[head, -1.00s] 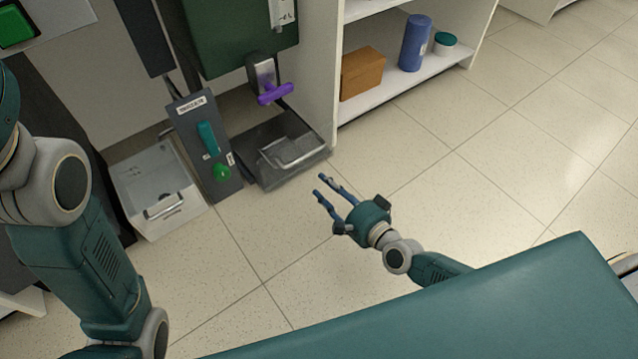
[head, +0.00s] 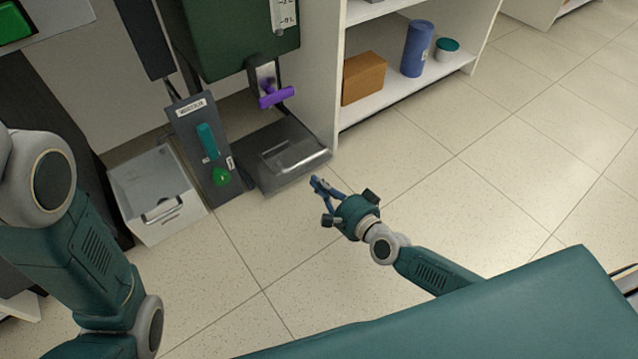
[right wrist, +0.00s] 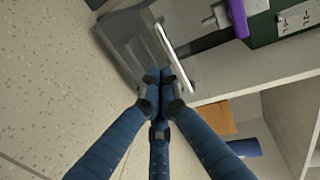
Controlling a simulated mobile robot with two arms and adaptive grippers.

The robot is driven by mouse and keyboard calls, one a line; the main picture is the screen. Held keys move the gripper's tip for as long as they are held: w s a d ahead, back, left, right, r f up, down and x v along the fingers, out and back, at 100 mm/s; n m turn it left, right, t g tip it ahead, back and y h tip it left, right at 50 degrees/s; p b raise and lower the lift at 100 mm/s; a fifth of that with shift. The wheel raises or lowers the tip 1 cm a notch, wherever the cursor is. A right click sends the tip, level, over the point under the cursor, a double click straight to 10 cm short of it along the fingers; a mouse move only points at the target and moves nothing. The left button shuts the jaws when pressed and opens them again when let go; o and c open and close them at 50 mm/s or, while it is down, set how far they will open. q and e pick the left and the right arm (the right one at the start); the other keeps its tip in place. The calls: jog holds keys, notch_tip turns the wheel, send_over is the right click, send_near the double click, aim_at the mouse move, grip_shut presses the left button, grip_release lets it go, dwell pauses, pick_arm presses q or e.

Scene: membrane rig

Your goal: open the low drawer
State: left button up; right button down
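A low, dark, see-through drawer (head: 275,178) sits near the floor under the green tank, with a pale bar handle (head: 300,165) along its front. In the right wrist view the drawer (right wrist: 125,45) and its handle (right wrist: 176,42) lie just beyond my fingertips. My right gripper (head: 317,183) is just in front of the drawer's right front corner. Its blue fingers (right wrist: 160,78) are brought together at the tips, with nothing seen between them. The tips appear short of the handle; contact cannot be told. My left gripper is out of view.
A pale bin (head: 150,215) with a handle stands at left. Between it and the drawer is a panel with a teal lever (head: 208,141) and green button (head: 221,177). A purple valve handle (head: 277,96) hangs above. Floor in front is clear.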

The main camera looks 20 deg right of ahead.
jog(key=c, duration=1.7)
grip_release()
jog(key=v, duration=1.2)
